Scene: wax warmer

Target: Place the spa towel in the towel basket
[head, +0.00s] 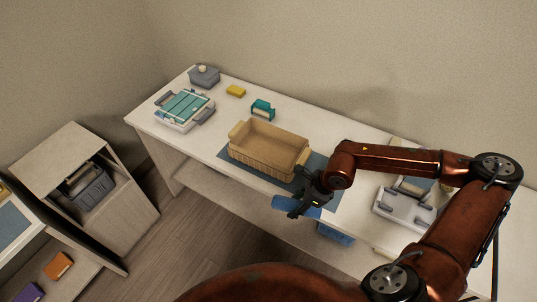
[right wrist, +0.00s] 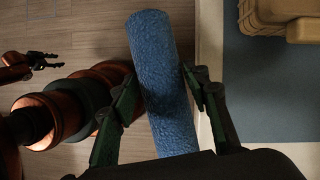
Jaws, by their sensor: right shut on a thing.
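The spa towel is a rolled blue towel (head: 312,212). In the head view it is partly covered by my right gripper (head: 299,203). In the right wrist view the towel (right wrist: 155,50) runs lengthwise between the two fingers of the right gripper (right wrist: 160,82), which is shut on it. The towel is held near the table's front edge, with floor behind it in the wrist view. The towel basket (head: 268,146) is tan, stands on the table just behind and left of the gripper, and looks empty. My left gripper (right wrist: 46,60) shows at the left of the right wrist view, its fingers apart and empty.
A blue-grey mat (head: 232,160) lies under the basket. A teal-topped tray (head: 184,108), a grey lidded box (head: 205,76), a yellow block (head: 236,91) and a teal holder (head: 263,109) stand further left. A white device (head: 402,207) is right, beneath my arm.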

